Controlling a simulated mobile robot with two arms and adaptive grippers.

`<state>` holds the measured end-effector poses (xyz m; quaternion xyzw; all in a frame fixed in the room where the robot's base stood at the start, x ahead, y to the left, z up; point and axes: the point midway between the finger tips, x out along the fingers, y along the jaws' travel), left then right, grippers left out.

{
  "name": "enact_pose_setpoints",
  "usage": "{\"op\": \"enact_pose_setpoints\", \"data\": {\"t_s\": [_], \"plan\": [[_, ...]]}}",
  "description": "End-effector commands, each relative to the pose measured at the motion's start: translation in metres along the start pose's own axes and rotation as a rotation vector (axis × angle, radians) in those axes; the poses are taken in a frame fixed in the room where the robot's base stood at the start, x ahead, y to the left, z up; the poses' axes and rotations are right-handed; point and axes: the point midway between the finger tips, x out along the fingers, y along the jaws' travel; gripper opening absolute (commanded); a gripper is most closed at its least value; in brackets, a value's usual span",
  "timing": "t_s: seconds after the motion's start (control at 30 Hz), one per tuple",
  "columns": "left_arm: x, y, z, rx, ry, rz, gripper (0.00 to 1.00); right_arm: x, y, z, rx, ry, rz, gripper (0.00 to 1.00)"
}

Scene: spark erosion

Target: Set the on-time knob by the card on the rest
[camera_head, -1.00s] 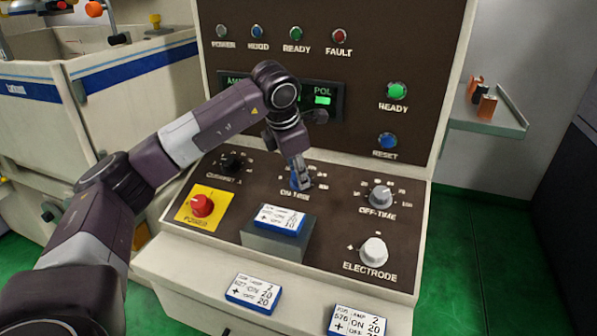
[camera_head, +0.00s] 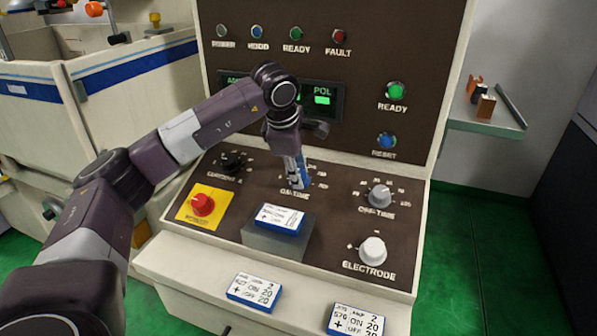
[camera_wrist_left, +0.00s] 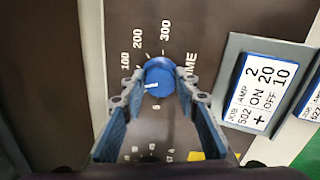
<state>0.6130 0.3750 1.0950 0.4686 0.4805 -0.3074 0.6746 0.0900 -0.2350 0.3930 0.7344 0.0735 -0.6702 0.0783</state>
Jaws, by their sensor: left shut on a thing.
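The blue on-time knob (camera_wrist_left: 158,77) sits between the fingers of my left gripper (camera_wrist_left: 158,82), which is shut on it. The knob's white mark points to the lower left in the wrist view, between the printed 5 and 100; its exact setting is hard to read. In the head view my left gripper (camera_head: 299,184) comes down over the knob and mostly hides it. The card (camera_head: 279,218) lies on the grey rest (camera_head: 272,243) in front of the knob. In the left wrist view the card (camera_wrist_left: 257,92) reads JOB 502, AMP 2, ON 20, OFF 10, and +.
Two more cards (camera_head: 255,290) (camera_head: 355,320) lie on the front ledge. The upright panel (camera_head: 330,100) rises behind.

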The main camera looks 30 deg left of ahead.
Motion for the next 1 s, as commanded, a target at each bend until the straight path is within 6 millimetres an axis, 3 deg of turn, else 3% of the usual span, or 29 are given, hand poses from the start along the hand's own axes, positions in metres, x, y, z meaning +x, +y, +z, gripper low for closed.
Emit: {"op": "enact_pose_setpoints", "data": {"t_s": [0.37, 0.4, 0.53, 0.83, 1.0], "plan": [[-0.002, 0.002, 0.001, 0.003, -0.003, 0.004, 0.04, 0.000, 0.000, 0.000, 0.000, 0.000, 0.000, 0.46], [-0.002, 0.002, 0.001, 0.003, -0.003, 0.005, 0.30, 0.000, 0.000, 0.000, 0.000, 0.000, 0.000, 0.46], [-0.001, 0.001, 0.001, 0.003, -0.003, 0.004, 0.45, 0.000, 0.000, 0.000, 0.000, 0.000, 0.000, 0.46], [-0.002, 0.001, 0.000, 0.003, -0.001, 0.002, 0.46, 0.000, 0.000, -0.001, 0.000, 0.001, 0.000, 0.46], [-0.019, 0.001, 0.001, 0.004, -0.002, 0.004, 0.46, 0.000, 0.000, -0.001, 0.000, 0.001, 0.000, 0.46]]}}
